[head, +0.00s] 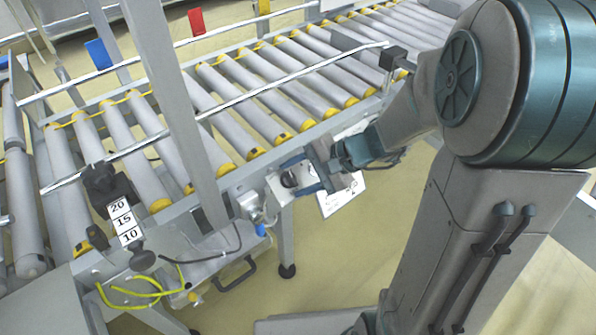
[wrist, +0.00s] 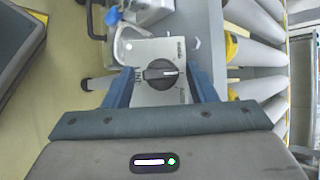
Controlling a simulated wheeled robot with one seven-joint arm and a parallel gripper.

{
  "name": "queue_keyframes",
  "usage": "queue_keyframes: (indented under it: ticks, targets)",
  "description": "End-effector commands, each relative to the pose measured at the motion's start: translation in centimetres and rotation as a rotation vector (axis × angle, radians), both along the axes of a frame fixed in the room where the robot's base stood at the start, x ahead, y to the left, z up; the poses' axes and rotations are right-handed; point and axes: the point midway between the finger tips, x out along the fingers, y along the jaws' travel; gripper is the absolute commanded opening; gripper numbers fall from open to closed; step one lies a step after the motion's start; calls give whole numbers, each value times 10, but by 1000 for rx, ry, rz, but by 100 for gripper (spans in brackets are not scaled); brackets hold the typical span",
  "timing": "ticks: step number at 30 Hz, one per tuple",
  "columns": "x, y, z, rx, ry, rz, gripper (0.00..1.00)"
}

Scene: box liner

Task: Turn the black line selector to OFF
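The black line selector (wrist: 161,74) is a round black knob with a pale pointer line, on a light metal plate (wrist: 150,48) with small dark lettering. In the wrist view the knob sits between the two blue fingers of my gripper (wrist: 160,88), with a gap showing on each side. The lettering is too small to read surely. In the head view the knob (head: 289,180) shows on a small box on the conveyor's near side, and my gripper (head: 298,175) is around it, open. Whether the fingers reach past the knob's face, I cannot tell.
The roller conveyor (head: 240,85) runs behind the selector box. A white sign (head: 341,194) hangs just right of my gripper. A blue-tipped fitting (head: 261,229) and a black cable (head: 215,257) are below left. The floor (head: 350,255) in front is clear.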

Motion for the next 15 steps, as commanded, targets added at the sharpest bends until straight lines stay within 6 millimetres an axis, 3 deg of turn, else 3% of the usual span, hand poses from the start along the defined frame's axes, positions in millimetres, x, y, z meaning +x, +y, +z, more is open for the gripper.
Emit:
queue_keyframes:
  ticks: [8, 15]
  targets:
    - [3, 1, 4, -19, -18, 27, 56]
    - [4, 6, 10, -168, -116, 238, 56]
